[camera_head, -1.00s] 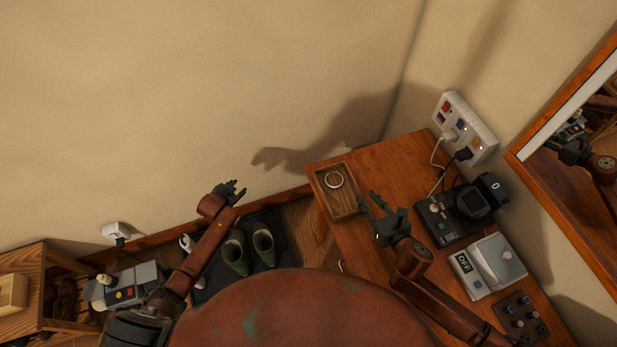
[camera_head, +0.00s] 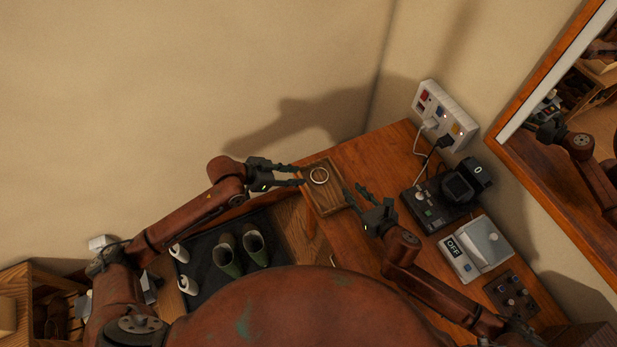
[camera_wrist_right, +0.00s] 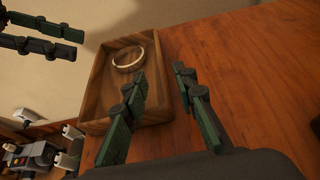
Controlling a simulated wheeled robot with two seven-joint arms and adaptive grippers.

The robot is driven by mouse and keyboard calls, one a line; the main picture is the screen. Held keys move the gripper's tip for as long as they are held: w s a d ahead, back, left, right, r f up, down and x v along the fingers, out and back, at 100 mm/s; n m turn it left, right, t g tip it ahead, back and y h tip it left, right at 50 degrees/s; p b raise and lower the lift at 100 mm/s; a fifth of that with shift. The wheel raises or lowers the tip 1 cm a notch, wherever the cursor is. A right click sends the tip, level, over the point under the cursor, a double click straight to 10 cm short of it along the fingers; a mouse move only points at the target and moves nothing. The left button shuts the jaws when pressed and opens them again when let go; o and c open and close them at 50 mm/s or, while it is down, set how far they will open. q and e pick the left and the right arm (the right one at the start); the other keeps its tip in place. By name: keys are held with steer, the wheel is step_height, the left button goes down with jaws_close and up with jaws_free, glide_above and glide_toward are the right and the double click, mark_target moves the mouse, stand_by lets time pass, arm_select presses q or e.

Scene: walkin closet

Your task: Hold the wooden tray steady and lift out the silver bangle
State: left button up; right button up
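The wooden tray (camera_head: 327,197) lies at the left end of the wooden table, and the silver bangle (camera_head: 319,176) rests inside it near the far end. In the right wrist view the bangle (camera_wrist_right: 129,58) lies in the far part of the tray (camera_wrist_right: 159,85). My left gripper (camera_head: 302,175) is open at the tray's left edge; I cannot tell whether it touches. Its fingers (camera_wrist_right: 72,43) also show in the right wrist view, apart from each other. My right gripper (camera_head: 354,193) is open and empty at the tray's right side, its fingers short of the bangle.
A black device (camera_head: 444,201), a grey box marked OFF (camera_head: 475,250) and a knobbed panel (camera_head: 512,295) stand on the table to the right. A wall socket strip (camera_head: 445,115) has cables. A mirror (camera_head: 560,110) leans at right.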

mark_target(344, 182)
steer(key=x, duration=0.7)
steer(key=shift+w+a, duration=0.15)
steer(key=shift+w, duration=0.1)
jaws_close()
stand_by(0.4)
